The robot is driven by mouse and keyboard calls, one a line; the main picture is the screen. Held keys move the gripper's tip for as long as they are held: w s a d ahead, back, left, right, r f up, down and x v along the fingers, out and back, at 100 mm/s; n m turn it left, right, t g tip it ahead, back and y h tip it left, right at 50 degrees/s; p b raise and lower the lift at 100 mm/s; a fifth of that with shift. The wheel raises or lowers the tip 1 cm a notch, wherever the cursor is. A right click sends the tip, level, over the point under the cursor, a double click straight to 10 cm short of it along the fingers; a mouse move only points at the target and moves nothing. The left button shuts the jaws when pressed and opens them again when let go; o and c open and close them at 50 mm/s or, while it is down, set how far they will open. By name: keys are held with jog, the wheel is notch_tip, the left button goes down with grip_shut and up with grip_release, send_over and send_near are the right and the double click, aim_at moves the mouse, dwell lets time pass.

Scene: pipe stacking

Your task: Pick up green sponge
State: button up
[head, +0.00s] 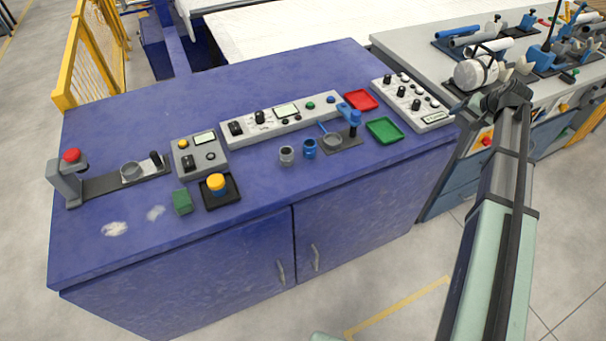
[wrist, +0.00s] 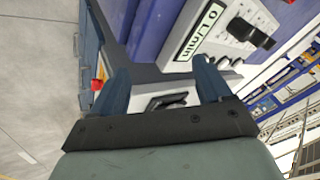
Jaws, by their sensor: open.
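The green sponge (head: 182,201) is a small dark green block on the blue cabinet top, near its front edge at the left in the head view. It stands just left of a black base with a yellow button. The wrist view does not show the sponge. My gripper (wrist: 163,82) shows in the wrist view with its two blue-grey fingers spread apart and nothing between them. It is near the labelled end of a white control panel (wrist: 212,32), far to the right of the sponge. In the head view my arm rises at the right, and I cannot make out the fingers.
The yellow button unit (head: 217,190) is close beside the sponge. A grey meter box (head: 200,152) stands behind it. A red-knobbed stand (head: 72,176) is at the left. A green tray (head: 384,131) and red tray (head: 361,100) lie right. The front left top is mostly clear.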

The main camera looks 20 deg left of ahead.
jog(key=s+a+r+n+g, duration=0.15)
jog(key=a+r, duration=0.25)
jog(key=a, duration=0.7)
jog(key=s+a+r+n, duration=0.2)
jog(key=s+a+r, duration=0.1)
jog(key=a, duration=0.9)
jog(key=s+a+r+n, duration=0.2)
jog(key=s+a+r, duration=0.15)
jog(key=a, duration=0.75)
jog(key=n+g+h, duration=0.4)
jog(key=n, duration=0.2)
send_over(181, 198)
notch_tip(181, 198, down, 3)
jog(key=shift+d+f, duration=0.1)
jog(key=shift+f, duration=6.45)
jog(key=shift+c, duration=0.2)
